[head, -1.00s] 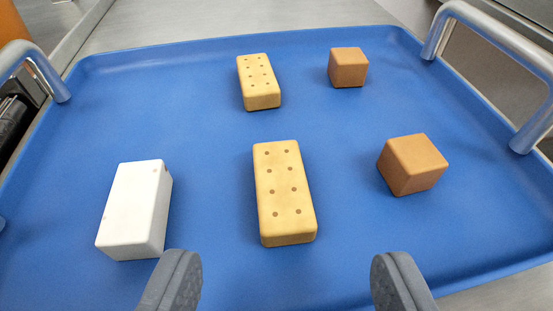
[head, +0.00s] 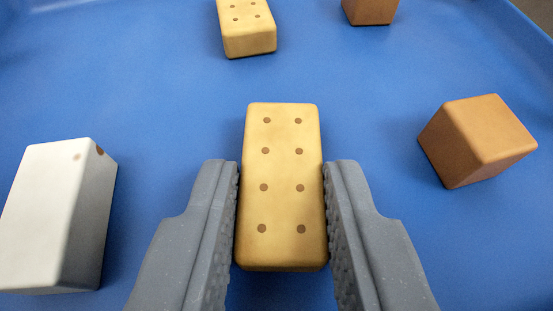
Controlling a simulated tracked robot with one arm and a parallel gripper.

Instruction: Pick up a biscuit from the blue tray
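A pale yellow biscuit (head: 282,185) with two rows of brown dots lies lengthwise in the middle of the head view. My gripper (head: 282,168) has one grey finger along each long side of it, and both fingers appear pressed against it. I cannot tell whether the biscuit is clear of the blue tray (head: 160,75). A second dotted biscuit (head: 248,26) lies farther back on the tray, partly cut off by the top edge of the view.
A white block (head: 50,215) with brown spots stands at the left on the tray. A brown cube (head: 478,140) sits at the right, and another brown cube (head: 369,10) is at the back. Bare tray lies between these things and the held biscuit.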

